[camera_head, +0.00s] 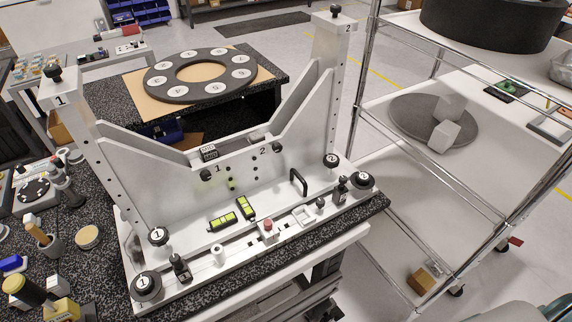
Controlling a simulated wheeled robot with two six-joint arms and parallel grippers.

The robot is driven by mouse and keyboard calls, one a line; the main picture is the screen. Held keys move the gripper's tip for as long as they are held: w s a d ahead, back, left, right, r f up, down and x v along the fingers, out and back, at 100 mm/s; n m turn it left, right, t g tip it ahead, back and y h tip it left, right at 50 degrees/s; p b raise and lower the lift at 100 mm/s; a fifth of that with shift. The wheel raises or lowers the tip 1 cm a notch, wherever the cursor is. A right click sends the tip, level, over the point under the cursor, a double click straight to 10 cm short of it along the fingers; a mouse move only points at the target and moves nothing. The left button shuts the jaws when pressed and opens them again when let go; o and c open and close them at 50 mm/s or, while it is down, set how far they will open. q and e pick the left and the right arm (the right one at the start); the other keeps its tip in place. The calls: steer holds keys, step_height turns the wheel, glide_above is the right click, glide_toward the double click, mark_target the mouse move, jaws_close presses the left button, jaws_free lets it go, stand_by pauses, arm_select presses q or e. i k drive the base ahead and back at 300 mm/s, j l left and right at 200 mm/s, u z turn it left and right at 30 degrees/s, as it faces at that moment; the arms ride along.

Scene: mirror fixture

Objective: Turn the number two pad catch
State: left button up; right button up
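The pale grey mirror fixture (205,262) stands on the speckled bench. Its right upright (331,60) carries a 2 and its left upright (75,135) a 1. At the right end are two round black pads marked 2, a smaller one (331,160) and a larger one (362,181). A small dark upright catch-like part (341,188) stands between them. A black knob (277,148) sits beside the 2 on the middle panel. I cannot tell for sure which part is the number two pad catch, or its turn. Neither of my grippers is in view.
A black handle (298,182), yellow-green levels (223,221) and a red-button box (268,228) stand on the fixture base. Pads marked 1 (146,285) are at its left end. A wire shelf rack (450,165) stands close on the right. Loose tools crowd the left bench.

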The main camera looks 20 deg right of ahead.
mark_target(277, 148)
steer(key=k+l+z, duration=1.05)
steer(key=l, duration=0.3)
steer(key=i, duration=0.1)
